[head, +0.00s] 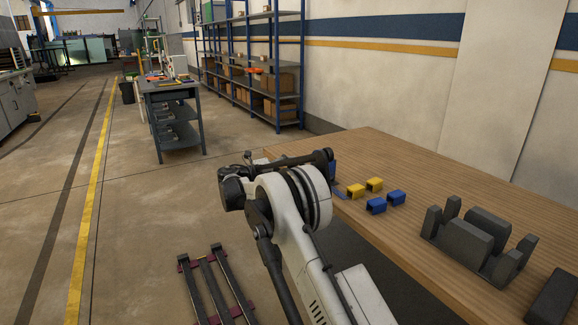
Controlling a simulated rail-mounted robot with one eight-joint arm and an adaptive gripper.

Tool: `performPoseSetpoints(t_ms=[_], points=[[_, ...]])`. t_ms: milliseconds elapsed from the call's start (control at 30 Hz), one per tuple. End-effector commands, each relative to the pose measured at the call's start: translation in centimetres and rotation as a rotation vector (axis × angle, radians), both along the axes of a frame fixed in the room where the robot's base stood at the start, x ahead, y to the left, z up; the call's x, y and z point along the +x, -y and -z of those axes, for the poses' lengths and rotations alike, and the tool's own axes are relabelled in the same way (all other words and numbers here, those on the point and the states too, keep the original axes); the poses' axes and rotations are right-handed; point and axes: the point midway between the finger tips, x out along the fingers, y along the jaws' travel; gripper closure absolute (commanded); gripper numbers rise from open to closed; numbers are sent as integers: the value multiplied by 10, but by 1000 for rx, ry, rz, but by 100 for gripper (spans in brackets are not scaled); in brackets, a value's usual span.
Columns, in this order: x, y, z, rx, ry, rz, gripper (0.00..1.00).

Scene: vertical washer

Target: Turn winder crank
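My white and black arm rises from the bottom of the head view and stands in front of the wooden table's left edge. Dark parts (233,187) show at the left of its upper joint. A dark bar (290,161) with a small piece at its left end lies just behind the arm's top; I cannot tell whether it is part of my arm or of a winder. I cannot make out a winder crank for certain. My gripper's fingers cannot be clearly picked out, and my arm hides part of the table edge.
The wooden table (420,185) holds yellow blocks (375,184), blue blocks (376,205) and a dark grey fixture (470,236). Low dark rails (210,290) lie on the floor left of my arm. A grey workbench (172,92) and blue shelving (276,70) stand behind. Floor at left is open.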

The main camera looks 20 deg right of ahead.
Motion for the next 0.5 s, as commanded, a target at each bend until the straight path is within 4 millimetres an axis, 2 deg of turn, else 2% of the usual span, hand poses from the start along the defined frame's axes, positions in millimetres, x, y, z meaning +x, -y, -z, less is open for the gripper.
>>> performPoseSetpoints(t_ms=[33,133,167,500], points=[[-1,0,1,2,1,2,74],[0,0,1,1,1,1,61],[0,0,1,1,1,1,59],[-1,-6,0,0,1,-1,59]])
